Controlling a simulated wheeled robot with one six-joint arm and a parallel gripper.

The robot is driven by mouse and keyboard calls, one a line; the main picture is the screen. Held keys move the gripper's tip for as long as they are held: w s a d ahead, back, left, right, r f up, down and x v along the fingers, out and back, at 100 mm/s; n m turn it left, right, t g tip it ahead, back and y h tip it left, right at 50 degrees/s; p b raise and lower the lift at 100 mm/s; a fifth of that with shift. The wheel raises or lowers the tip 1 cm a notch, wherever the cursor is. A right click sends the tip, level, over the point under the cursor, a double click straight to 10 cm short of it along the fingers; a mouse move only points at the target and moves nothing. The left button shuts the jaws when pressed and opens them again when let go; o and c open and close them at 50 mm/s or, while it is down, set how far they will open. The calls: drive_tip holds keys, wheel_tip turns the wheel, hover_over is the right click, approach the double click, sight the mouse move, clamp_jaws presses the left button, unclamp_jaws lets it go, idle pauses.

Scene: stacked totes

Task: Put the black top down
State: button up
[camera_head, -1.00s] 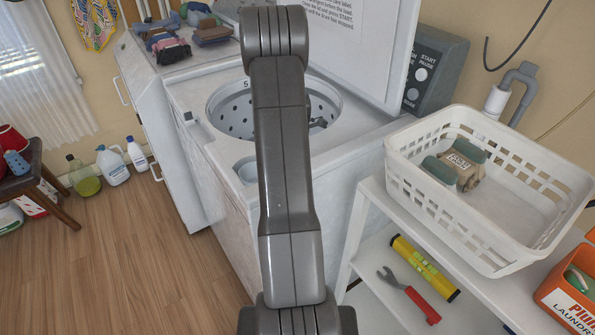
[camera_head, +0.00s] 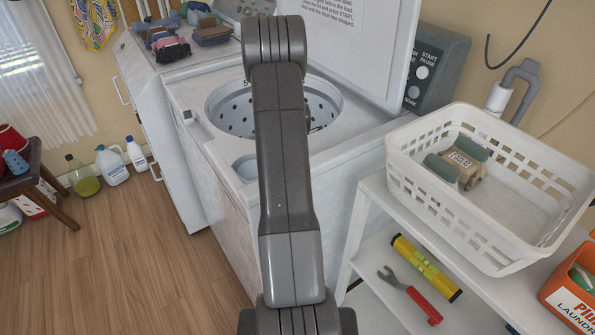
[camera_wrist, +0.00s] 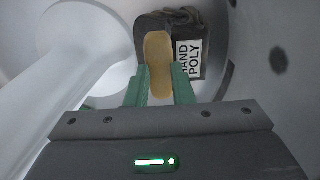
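The black top (camera_wrist: 182,21) shows in the wrist view as a dark bundle with a tan strip (camera_wrist: 158,58) and a white label reading "HAND POLY". My gripper (camera_wrist: 159,82) has its two green fingers on either side of the tan strip and looks shut on it. Around them is the pale inside of the washer, with the white agitator (camera_wrist: 75,70) at left and the holed drum wall at right. In the head view my arm hides the gripper and the top; the open washer tub (camera_head: 232,112) is behind the arm.
A white basket (camera_head: 440,205) on the shelf unit at right holds a beige and green bundle. A yellow level (camera_head: 425,268) and a red-handled wrench (camera_head: 408,294) lie on the shelf below. Folded clothes (camera_head: 168,46) lie on the adjoining machine. Bottles (camera_head: 112,167) stand on the floor.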

drive_tip(key=shift+o, duration=0.8)
wheel_tip(320, 180, up, 13)
drive_tip(key=p, duration=0.1)
drive_tip(key=shift+r+p, duration=0.15)
drive_tip(key=shift+p, duration=0.15)
wheel_tip(320, 180, down, 13)
drive_tip(key=shift+f+b, duration=0.2)
drive_tip(key=shift+b, duration=0.65)
drive_tip(key=shift+r, duration=0.3)
drive_tip(key=shift+f, duration=0.15)
